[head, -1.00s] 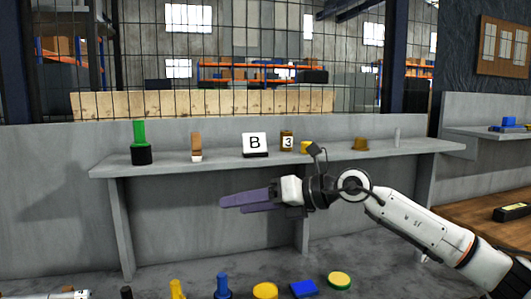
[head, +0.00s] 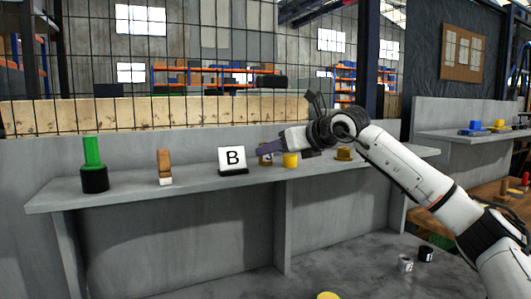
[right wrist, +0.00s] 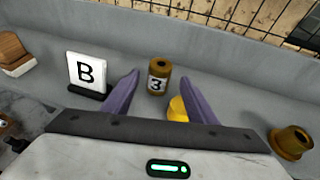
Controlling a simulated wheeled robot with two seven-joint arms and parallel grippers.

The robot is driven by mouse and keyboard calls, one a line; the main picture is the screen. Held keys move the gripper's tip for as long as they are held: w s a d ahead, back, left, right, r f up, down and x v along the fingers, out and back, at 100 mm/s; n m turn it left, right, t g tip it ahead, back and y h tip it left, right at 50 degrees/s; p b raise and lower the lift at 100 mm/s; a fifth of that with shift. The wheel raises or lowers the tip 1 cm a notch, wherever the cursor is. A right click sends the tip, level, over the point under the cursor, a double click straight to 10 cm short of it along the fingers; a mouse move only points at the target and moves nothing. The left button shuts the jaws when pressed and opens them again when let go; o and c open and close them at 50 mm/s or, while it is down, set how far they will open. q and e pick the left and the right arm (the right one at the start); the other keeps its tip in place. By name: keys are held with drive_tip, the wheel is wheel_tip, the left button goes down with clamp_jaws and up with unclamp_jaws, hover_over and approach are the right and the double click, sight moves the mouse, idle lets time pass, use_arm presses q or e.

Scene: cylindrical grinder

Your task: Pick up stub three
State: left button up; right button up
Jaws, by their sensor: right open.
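Stub three, a brown cylinder with a white label reading 3 (right wrist: 158,78), stands upright on the grey shelf. In the head view stub three (head: 265,160) is partly hidden behind my right gripper's purple fingers. My right gripper (head: 262,149) is open and empty, and reaches in from the right at the stub. In the right wrist view my right gripper (right wrist: 160,88) has its two fingers spread, with the stub between and beyond the tips. I cannot tell how far the tips are from it. My left gripper is not in view.
A yellow cylinder (right wrist: 178,110) stands close to the right of the stub, partly behind the right finger. A white B sign (head: 232,159) stands to the left. A brown flanged piece (right wrist: 291,142) is further right. A brown-and-white block (head: 165,167) and a green-and-black piece (head: 93,165) stand further left.

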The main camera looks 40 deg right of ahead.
drive_tip(key=p+x, duration=0.1)
drive_tip(key=x, duration=0.3)
drive_tip(key=shift+w+f, duration=0.15)
drive_tip(key=shift+w, duration=0.25)
clamp_jaws()
